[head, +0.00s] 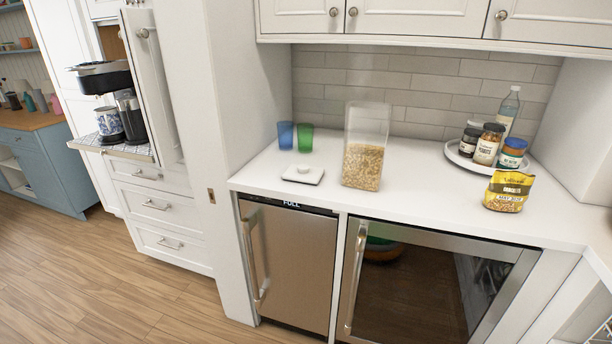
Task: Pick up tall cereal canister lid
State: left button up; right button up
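A white square lid (303,175) with a raised knob lies flat on the white counter, left of the tall canister. The tall clear canister (367,130) stands upright on the counter, open at the top, with cereal filling its lower part. Neither of my grippers shows in the head view.
The white counter (420,205) has free room in front of and around the lid. Blue (285,135) and green (305,138) cups stand behind it. A yellow snack bag (509,191) and a round tray (465,163) with jars and a bottle are at right. Upper cabinets (420,18) overhang the back.

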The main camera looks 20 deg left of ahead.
aim_at(303, 174)
jog(key=i+j, duration=0.3)
jog(key=i, duration=0.15)
jog(key=i+j, duration=0.3)
jog(key=i, duration=0.2)
